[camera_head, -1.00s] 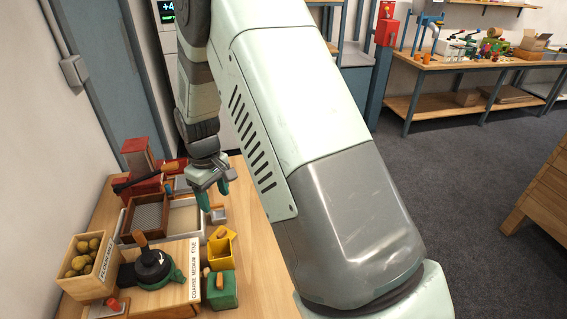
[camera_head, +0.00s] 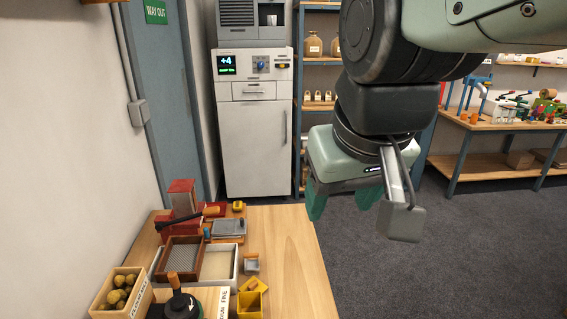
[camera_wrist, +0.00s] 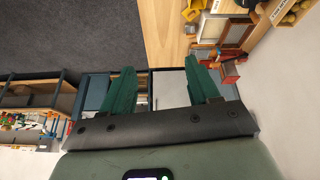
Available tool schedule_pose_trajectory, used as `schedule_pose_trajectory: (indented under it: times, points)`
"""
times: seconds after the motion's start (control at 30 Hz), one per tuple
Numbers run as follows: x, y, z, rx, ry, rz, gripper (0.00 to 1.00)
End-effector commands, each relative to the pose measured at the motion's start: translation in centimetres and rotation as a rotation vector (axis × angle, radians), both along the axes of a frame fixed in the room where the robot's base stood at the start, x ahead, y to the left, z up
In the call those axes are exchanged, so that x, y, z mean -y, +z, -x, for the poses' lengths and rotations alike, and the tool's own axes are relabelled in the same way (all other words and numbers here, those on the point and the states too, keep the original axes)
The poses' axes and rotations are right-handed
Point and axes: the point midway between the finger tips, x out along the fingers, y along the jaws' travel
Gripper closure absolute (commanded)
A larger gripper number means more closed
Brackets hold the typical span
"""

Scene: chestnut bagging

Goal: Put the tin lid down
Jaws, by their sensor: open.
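My gripper (camera_head: 342,203) hangs in the air to the right of the wooden bench (camera_head: 285,260), over the grey floor. Its two green fingers are spread with nothing between them. In the wrist view my gripper (camera_wrist: 160,85) also shows open and empty, with only distant furniture behind the gap. I cannot pick out the tin lid for certain. A flat grey metal piece (camera_head: 228,228) lies on the bench behind the trays, but I cannot tell whether it is a lid.
A brown sieve tray (camera_head: 181,257) and white tray (camera_head: 236,262) stand on the bench. Nearby are a chestnut crate (camera_head: 122,294), a yellow box (camera_head: 249,305), a small scoop (camera_head: 252,265) and a red device (camera_head: 182,200). The bench's right side is clear. A white cabinet (camera_head: 252,140) stands behind.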

Motion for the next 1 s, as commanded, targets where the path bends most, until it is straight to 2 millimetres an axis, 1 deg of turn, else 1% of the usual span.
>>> schedule_pose_trajectory:
  times: [0.03, 0.1, 0.2, 0.3, 1.0]
  points:
    - [0.4, 0.3, 1.4, 0.024, -0.026, -0.011, 0.40]
    - [0.7, 0.3, 2.9, 0.043, -0.053, -0.024, 0.40]
    - [0.9, 0.2, 4.3, 0.061, -0.080, -0.036, 0.40]
    - [1.1, 0.2, 5.0, 0.071, -0.093, -0.043, 0.40]
    - [1.1, 0.2, 5.1, 0.072, -0.095, -0.044, 0.40]
